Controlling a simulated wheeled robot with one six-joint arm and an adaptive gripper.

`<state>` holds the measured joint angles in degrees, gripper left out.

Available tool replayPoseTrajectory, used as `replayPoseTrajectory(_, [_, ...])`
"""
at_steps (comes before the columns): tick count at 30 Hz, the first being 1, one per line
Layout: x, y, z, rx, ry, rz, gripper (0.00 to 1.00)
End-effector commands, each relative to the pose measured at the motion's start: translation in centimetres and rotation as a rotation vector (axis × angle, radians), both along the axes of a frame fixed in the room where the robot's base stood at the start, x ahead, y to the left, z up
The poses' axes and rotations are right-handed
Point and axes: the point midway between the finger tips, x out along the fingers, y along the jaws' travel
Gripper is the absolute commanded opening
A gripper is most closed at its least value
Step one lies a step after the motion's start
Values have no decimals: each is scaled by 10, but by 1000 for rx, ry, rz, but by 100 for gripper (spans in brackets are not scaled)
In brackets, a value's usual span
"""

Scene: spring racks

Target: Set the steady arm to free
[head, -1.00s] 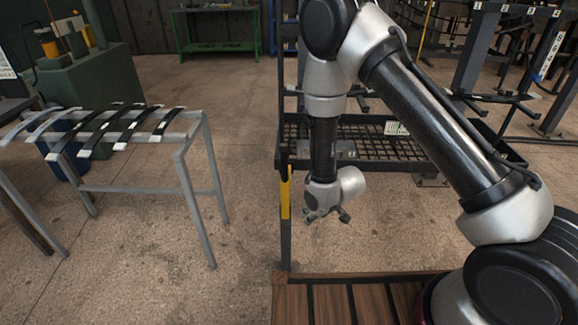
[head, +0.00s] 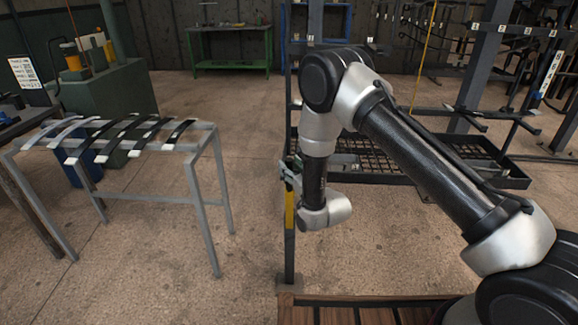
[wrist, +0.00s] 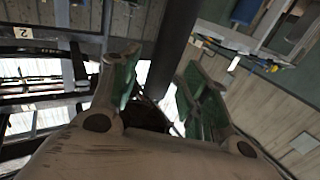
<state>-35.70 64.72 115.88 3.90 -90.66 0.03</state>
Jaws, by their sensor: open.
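No part is clearly marked as the steady arm. A yellow strip (head: 290,211) runs upright along a thin dark post at the front of the rack, and I cannot tell whether it is the steady arm. My gripper (head: 290,172) is partly hidden by my own wrist and is at the top of that strip. In the wrist view, my gripper (wrist: 160,84) is open, its two green-padded fingers spread apart. A dark upright bar (wrist: 176,45) shows between and beyond the fingers. I cannot tell whether they touch it.
A grey metal stand (head: 205,170) with several curved leaf springs stands on the left. A black mesh shelf (head: 385,165) lies behind my arm. A slatted wooden platform (head: 345,312) is at the front. The floor between stand and post is clear.

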Motion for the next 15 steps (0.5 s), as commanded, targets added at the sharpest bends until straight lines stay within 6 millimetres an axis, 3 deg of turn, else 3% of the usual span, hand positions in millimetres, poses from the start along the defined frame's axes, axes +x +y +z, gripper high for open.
replayPoseTrajectory(4, [11, 7, 0, 0, 0, 0, 46])
replayPoseTrajectory(12, [13, 8, 0, -1, 1, 0, 46])
replayPoseTrajectory(13, [13, 8, 0, -1, 1, 0, 44])
replayPoseTrajectory(15, [13, 8, 0, -1, 1, 0, 31])
